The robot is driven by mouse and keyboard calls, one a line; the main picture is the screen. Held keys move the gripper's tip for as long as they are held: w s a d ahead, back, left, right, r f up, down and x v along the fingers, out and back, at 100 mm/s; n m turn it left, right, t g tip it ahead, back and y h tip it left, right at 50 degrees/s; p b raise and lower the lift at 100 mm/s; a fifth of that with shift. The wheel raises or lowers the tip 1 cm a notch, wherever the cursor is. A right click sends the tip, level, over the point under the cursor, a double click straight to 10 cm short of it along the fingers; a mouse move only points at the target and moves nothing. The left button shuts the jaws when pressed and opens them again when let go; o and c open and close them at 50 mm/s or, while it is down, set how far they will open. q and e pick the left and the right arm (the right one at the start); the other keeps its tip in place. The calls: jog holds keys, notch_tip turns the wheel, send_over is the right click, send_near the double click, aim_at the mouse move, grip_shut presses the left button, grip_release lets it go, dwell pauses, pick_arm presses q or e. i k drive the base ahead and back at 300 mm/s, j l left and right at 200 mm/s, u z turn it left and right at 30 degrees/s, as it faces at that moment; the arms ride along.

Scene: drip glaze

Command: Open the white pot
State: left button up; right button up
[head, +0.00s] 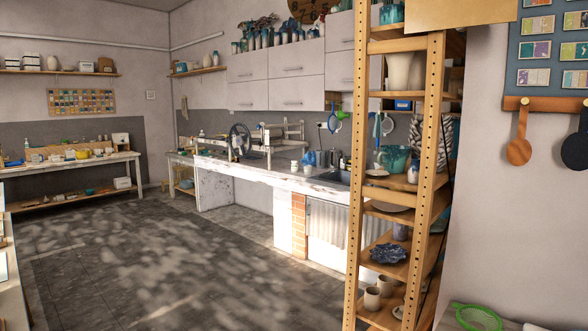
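I cannot single out a white pot with a lid in the head view. A white vase-like vessel (398,72) stands high on the wooden rack at the right. Small pale pots (30,62) stand on the far left wall shelf, too small to make out lids. Neither of my grippers is in view.
The tall wooden rack (437,110) with pottery stands close at the right. A long white counter (270,177) with a sink runs along the back wall. A worktable (70,160) stands far left. A green sieve (478,318) lies at lower right. The dark floor (150,250) is clear.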

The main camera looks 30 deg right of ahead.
aim_at(294, 167)
jog(key=i+l+z, duration=0.2)
jog(key=i, duration=0.35)
jog(key=i+l+z, duration=0.2)
jog(key=i, duration=0.4)
jog(key=i+l+z, duration=0.2)
jog(key=i, duration=0.35)
jog(key=i+j, duration=0.1)
jog(key=i, duration=0.8)
jog(key=i+j+u, duration=0.1)
jog(key=i, duration=0.8)
jog(key=i+l+z, duration=0.15)
jog(key=i+z, duration=1.05)
jog(key=i+j+z, duration=0.15)
jog(key=z, duration=0.25)
jog(key=i+l+u, duration=0.1)
jog(key=i, duration=0.35)
jog(key=i+l+u, duration=0.1)
jog(key=i, duration=0.35)
jog(key=i+l+u, duration=0.1)
jog(key=i, duration=0.35)
jog(key=l, duration=0.1)
